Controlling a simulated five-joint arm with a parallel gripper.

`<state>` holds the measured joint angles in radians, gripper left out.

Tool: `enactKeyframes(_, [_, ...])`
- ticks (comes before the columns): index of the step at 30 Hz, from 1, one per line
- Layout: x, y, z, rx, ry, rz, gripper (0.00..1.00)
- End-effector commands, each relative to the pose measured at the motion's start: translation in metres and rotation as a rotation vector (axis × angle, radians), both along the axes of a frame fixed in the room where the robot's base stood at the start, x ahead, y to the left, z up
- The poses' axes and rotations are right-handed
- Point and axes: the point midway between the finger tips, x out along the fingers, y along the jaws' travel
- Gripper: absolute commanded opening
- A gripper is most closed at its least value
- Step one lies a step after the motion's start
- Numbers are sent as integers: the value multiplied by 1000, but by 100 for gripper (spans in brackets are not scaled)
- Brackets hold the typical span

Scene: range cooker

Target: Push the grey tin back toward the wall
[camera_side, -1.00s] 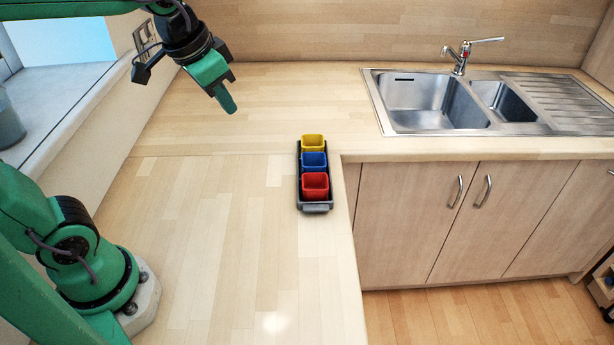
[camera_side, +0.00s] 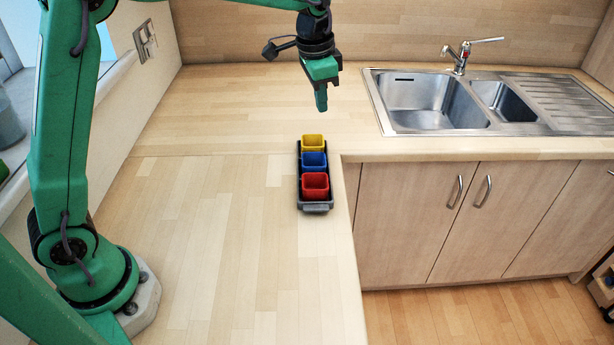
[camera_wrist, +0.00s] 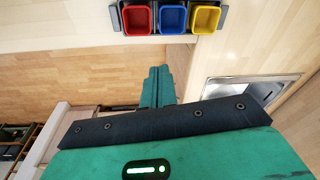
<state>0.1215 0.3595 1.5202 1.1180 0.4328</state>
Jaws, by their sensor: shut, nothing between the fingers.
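The grey tin (camera_side: 315,208) is a long, dark, narrow tray on the wooden worktop, close to its front edge at the inner corner. It holds a yellow cup (camera_side: 313,141), a blue cup (camera_side: 314,160) and a red cup (camera_side: 315,183) in a row. The tin also shows at the top of the wrist view (camera_wrist: 115,17). My gripper (camera_side: 321,106) is shut and empty, pointing down. It hangs above the worktop beyond the yellow end of the tin, apart from it. In the wrist view its closed green fingers (camera_wrist: 160,71) are below the row of cups.
A steel sink (camera_side: 428,100) with a tap (camera_side: 461,56) is set in the worktop to the right. The wooden back wall (camera_side: 400,35) stands behind. Cabinet doors (camera_side: 415,222) drop away below the worktop edge. The worktop (camera_side: 215,220) left of the tin is clear.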

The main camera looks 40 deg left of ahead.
Motion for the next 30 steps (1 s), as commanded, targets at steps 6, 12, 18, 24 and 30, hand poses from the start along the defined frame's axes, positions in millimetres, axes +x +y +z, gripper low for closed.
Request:
enactKeyframes(6, [36,-15,-38,14,52,-81,0])
enactKeyframes(12, [62,-28,-75,25,97,-155,0])
enactKeyframes(18, [78,-37,-105,32,128,-209,0])
enactKeyframes(24, [83,-41,-117,34,141,-230,0])
enactKeyframes(30, [83,-41,-118,34,141,-231,0])
